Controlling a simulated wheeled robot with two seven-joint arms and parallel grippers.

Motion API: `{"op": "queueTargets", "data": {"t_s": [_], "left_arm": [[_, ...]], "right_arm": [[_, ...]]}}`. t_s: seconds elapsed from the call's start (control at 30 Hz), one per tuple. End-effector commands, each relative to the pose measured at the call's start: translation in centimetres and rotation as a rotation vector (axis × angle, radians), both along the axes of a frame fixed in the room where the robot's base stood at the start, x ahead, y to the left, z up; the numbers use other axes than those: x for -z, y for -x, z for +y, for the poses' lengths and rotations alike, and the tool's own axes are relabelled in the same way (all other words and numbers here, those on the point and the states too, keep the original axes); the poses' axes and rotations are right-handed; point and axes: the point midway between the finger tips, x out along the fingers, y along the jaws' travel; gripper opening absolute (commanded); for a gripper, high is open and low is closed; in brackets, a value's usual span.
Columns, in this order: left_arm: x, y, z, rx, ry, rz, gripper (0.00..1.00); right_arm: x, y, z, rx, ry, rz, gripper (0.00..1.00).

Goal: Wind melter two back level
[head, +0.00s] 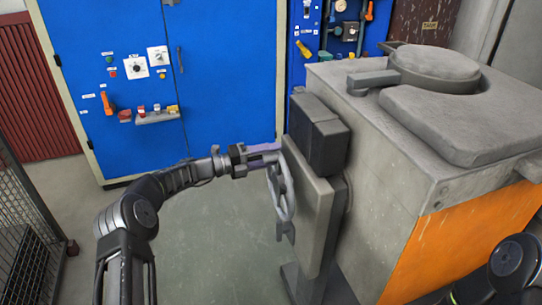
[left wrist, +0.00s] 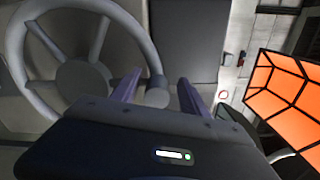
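The melter (head: 395,175) is a large grey box with an orange lower panel, on the right in the head view. A grey spoked handwheel (head: 284,190) sits on the plate at its left side; it fills the upper left of the left wrist view (left wrist: 82,78). My left gripper (head: 266,153) is at the top of the wheel. In the left wrist view its two purple fingers (left wrist: 158,84) are apart, with the wheel's rim edge and a grey knob (left wrist: 157,98) seen between them. Contact cannot be told. My right gripper is out of view.
A blue control cabinet (head: 225,70) with switches stands behind. A wire mesh cage (head: 28,240) is at the left edge. A round lid (head: 435,65) lies on the melter's top. The grey floor (head: 215,245) between cage and melter is clear.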

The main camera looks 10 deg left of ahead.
Motion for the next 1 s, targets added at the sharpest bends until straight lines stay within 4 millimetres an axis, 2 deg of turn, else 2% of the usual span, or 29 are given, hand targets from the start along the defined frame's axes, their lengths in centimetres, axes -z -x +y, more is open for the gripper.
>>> {"op": "queueTargets", "data": {"t_s": [0.53, 1.0], "left_arm": [[0.4, 0.5, 0.6, 0.001, -0.001, 0.004, 0.5], [0.3, 4.0, 6.3, -0.001, -0.002, 0.002, 0.5]], "right_arm": [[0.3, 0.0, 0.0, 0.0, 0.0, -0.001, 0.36], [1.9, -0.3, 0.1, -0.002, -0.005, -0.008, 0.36]]}}
